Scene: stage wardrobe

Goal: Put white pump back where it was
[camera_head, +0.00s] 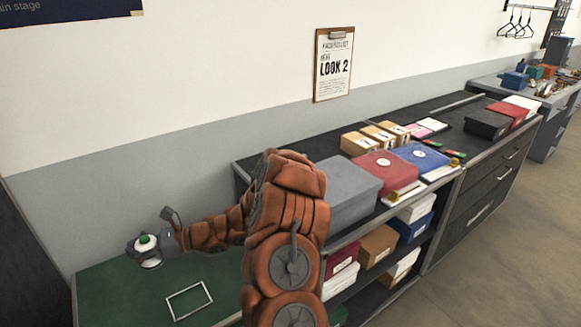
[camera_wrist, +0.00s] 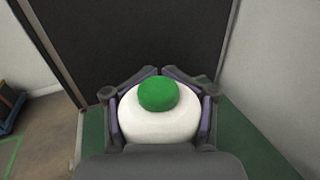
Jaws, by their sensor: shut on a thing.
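My gripper (camera_head: 150,246) is shut on a white rounded thing with a green round top (camera_head: 146,239). It is held over the left part of the green tabletop (camera_head: 120,287). In the wrist view, the white body (camera_wrist: 158,127) sits between both fingers, with the green top facing the camera. I cannot tell from its shape whether it is the white pump.
A dark shelf unit stands right of the green table, carrying a grey box (camera_head: 345,190), a red box (camera_head: 384,170), a blue box (camera_head: 420,157) and small tan boxes. A clipboard (camera_head: 333,64) reading "LOOK 2" hangs on the wall. A dark panel (camera_wrist: 130,40) stands beyond the gripper.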

